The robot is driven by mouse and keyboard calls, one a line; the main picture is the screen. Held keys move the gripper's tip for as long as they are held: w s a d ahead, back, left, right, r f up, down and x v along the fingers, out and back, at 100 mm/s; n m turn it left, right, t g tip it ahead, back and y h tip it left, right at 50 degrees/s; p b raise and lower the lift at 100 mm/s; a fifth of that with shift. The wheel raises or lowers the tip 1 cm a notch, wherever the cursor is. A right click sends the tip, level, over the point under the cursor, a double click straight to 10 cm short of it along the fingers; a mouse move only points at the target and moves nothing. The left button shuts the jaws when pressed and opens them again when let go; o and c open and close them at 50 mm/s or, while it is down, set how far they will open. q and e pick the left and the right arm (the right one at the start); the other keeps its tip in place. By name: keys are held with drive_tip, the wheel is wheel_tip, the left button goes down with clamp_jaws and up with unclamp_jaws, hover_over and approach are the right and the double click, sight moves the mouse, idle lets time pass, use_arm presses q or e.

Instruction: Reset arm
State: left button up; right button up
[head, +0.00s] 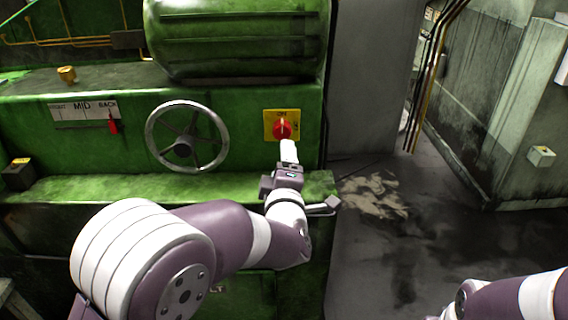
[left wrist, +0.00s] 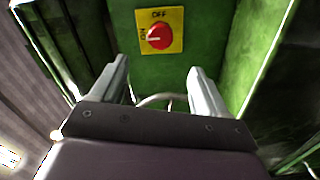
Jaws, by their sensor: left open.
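My left arm reaches in from the left in the head view, and its gripper (head: 287,152) is in front of the green machine, just below a red rotary knob (head: 281,130) on a yellow plate. In the left wrist view the left gripper (left wrist: 160,85) is open, its two fingers apart with nothing between them. The red knob (left wrist: 159,36) is beyond the fingertips there, on the yellow plate (left wrist: 173,14) marked OFF at the top and ON at the left. My right arm shows only in part at the bottom right of the head view; its gripper is not visible.
A handwheel (head: 187,135) is on the machine front, left of the knob. A scale plate (head: 84,112) marked MID and BACK with a red pointer (head: 113,126) is further left. A green ledge (head: 130,187) juts out below. The floor (head: 390,230) to the right is open.

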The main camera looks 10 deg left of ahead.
use_arm(q)
drive_tip(key=s+d+f+m+g+h, duration=0.3)
drive_tip(key=d+f+m+g+h, duration=0.25)
drive_tip(key=f+m, duration=0.45)
drive_tip(key=s+a+f+m+g, duration=0.2)
drive_tip(key=s+f+m+g, duration=0.2)
drive_tip(key=s, duration=0.4)
drive_tip(key=s+a+f+m+g, duration=0.1)
drive_tip(key=s+f+m+g, duration=0.3)
drive_tip(key=s, duration=0.3)
drive_tip(key=s+a+m+g, duration=0.1)
drive_tip(key=s+a+g, duration=0.2)
drive_tip(key=s+a, duration=0.25)
wheel_tip(320, 180, up, 17)
drive_tip(key=p, duration=1.7)
drive_tip(key=shift+w+p, duration=0.2)
drive_tip(key=shift+p, duration=0.1)
drive_tip(key=shift+t+y, duration=0.25)
